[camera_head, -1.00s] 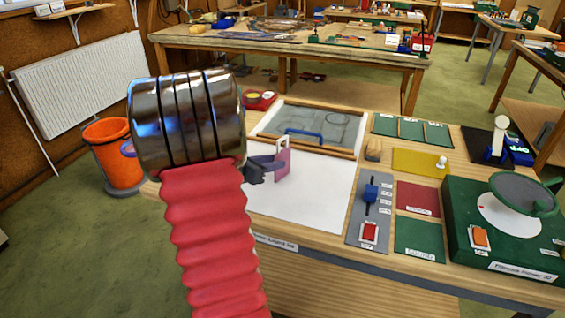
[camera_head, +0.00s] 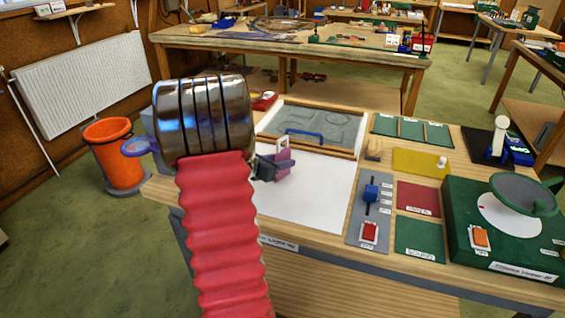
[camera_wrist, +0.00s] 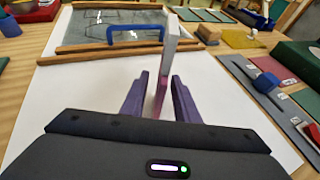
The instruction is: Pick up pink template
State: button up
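The pink template (camera_head: 284,155) stands upright on the white sheet (camera_head: 310,195) on the bench, with a pale upright piece (camera_head: 283,142) at its top. My gripper (camera_head: 276,167) is low over the sheet at the template. In the wrist view, the purple fingers of my gripper (camera_wrist: 160,98) are apart, one on each side of the template (camera_wrist: 160,92). The pale piece (camera_wrist: 168,48) rises above the fingertips. Narrow gaps seem to show beside the template; the fingers partly hide its lower part.
A wood-framed panel with a blue handle (camera_head: 304,133) lies behind the template. A grey switch plate (camera_head: 357,222) and coloured mats are to the right, with a green machine (camera_head: 510,245) beyond. The sheet's front part is clear.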

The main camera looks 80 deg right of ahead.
dwell(0.3)
grip_shut()
dwell(0.3)
